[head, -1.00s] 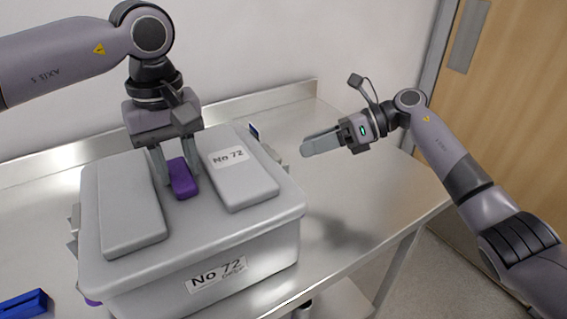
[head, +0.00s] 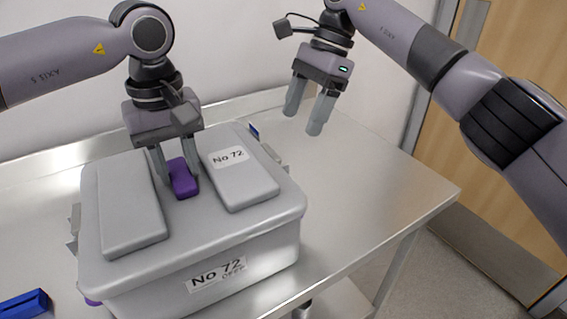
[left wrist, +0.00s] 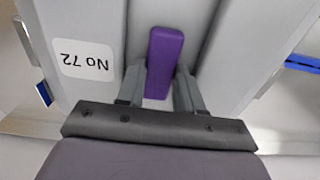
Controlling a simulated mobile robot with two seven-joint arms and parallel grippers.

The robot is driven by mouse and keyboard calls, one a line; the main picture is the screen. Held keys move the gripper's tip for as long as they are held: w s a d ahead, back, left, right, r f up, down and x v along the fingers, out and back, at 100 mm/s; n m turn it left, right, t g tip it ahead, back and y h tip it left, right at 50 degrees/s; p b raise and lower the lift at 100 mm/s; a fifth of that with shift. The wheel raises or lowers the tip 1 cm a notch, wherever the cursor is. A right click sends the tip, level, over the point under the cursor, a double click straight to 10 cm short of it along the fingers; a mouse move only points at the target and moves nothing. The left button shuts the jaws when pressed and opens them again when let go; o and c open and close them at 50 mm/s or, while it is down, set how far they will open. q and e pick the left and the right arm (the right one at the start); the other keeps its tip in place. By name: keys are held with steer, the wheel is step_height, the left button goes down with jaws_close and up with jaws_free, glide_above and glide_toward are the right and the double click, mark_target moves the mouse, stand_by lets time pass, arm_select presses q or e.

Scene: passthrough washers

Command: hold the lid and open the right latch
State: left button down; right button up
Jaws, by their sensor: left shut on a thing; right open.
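A grey box with a closed lid (head: 150,262) stands on the steel table, with a "No 72" label on its front and on its top. My left gripper (head: 177,178) is shut on the purple handle (head: 184,180) in the middle of the lid. The left wrist view shows the same handle (left wrist: 164,60) between the fingers. The right latch (head: 268,152) is on the box's right side, mostly hidden by the lid; a blue piece (head: 254,132) shows there at the back. My right gripper (head: 303,112) is open and empty, above the table behind and right of the box, pointing down.
A blue object (head: 22,305) lies on the table at the front left. The steel table (head: 375,190) is clear to the right of the box. A raised back edge and a wall stand behind, and a wooden door (head: 510,130) is at the right.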

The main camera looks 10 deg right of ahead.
steer(key=x, duration=1.1)
steer(key=shift+f, duration=0.1)
steer(key=c, duration=1.2)
steer(key=shift+c, duration=0.2)
steer(key=shift+w+d+r+t+h, duration=0.1)
steer(key=shift+d+r+t+h, duration=0.35)
steer(key=shift+h, duration=1.15)
steer(key=shift+w+d+r+t+h, duration=0.1)
steer(key=shift+r+t+h, duration=0.6)
steer(key=shift+h, duration=0.9)
steer(key=shift+w+d+r+t+h, duration=0.15)
steer(key=shift+r+t+h, duration=0.4)
steer(key=shift+h, duration=1.05)
steer(key=shift+s, duration=0.1)
